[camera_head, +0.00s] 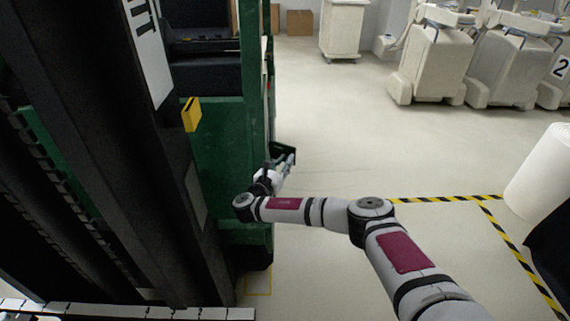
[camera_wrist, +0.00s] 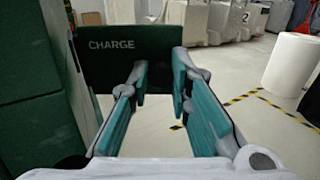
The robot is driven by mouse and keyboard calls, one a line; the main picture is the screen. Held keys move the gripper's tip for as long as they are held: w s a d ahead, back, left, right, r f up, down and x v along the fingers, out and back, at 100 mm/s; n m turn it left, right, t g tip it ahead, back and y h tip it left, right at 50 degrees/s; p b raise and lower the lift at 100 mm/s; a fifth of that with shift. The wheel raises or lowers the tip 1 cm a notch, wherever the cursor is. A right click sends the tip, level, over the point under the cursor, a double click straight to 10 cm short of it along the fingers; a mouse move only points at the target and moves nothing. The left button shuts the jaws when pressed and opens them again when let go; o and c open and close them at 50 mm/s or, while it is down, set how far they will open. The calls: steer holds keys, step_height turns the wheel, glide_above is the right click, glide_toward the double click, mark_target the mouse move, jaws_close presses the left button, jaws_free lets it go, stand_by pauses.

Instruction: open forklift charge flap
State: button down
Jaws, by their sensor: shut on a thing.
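The green forklift (camera_head: 222,150) stands at the left in the head view, and its green side fills the left edge of the wrist view (camera_wrist: 22,60). The dark green charge flap (camera_wrist: 108,66), lettered CHARGE, sticks out from the forklift's side. It shows small in the head view (camera_head: 287,150). My gripper (camera_wrist: 160,75) is at the flap with its teal-padded fingers either side of its right part, shut on it. The exact contact at the fingertips is hard to see. In the head view my gripper (camera_head: 287,163) is partly hidden by my own wrist.
Several covered white carts (camera_head: 433,60) stand at the back right. A white roll (camera_head: 543,175) stands at the right edge. Yellow-black tape (camera_head: 440,198) marks the floor. Open floor (camera_head: 340,130) lies right of the forklift.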

steer(key=shift+d+r, duration=0.1)
steer(key=c, duration=1.5)
jaws_free()
steer(key=shift+o, duration=0.2)
steer(key=v, duration=1.2)
